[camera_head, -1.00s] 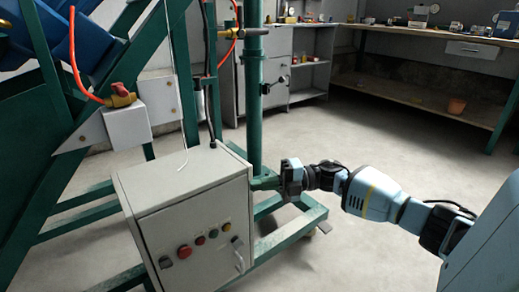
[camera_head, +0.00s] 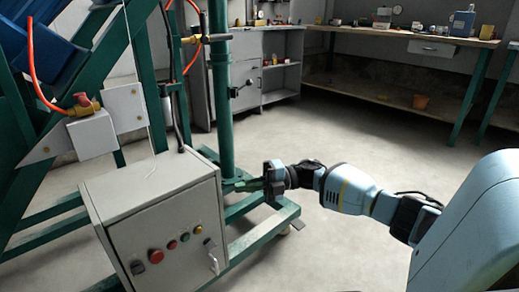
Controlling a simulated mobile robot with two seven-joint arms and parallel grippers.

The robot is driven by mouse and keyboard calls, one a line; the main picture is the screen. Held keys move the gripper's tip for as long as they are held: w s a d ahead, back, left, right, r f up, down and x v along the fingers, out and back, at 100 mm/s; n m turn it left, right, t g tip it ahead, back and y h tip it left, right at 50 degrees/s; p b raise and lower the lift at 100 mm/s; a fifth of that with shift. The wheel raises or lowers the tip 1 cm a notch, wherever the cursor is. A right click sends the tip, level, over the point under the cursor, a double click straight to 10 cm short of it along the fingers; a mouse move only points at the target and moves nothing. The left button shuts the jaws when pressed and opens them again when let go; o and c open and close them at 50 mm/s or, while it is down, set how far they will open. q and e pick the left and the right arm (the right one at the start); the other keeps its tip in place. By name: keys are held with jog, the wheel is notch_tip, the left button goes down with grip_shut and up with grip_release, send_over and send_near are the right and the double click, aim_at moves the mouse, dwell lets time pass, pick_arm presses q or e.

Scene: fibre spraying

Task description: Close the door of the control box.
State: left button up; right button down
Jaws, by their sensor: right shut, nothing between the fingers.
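The grey control box (camera_head: 150,187) stands at the lower left in the head view, fixed by the green frame. Its door (camera_head: 185,228) is on the front face and carries several coloured buttons and a pale handle (camera_head: 213,260) near its right edge. The door looks flush or nearly flush with the box; I cannot rule out a small gap. My right gripper (camera_head: 240,186) is just right of the box's right side, its shut fingers pointing left toward it. It holds nothing and seems slightly apart from the box. My left gripper is out of view.
A green post (camera_head: 222,110) and base rails (camera_head: 262,232) of the frame stand behind and beside the box, close to my right gripper. A workbench (camera_head: 400,98) runs along the back wall. The floor on the right is open.

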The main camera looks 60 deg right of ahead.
jog(key=d+b, duration=0.1)
jog(key=d, duration=0.5)
jog(key=shift+w+d+b, duration=0.3)
jog(key=shift+w+b, duration=0.05)
jog(key=shift+r, duration=0.1)
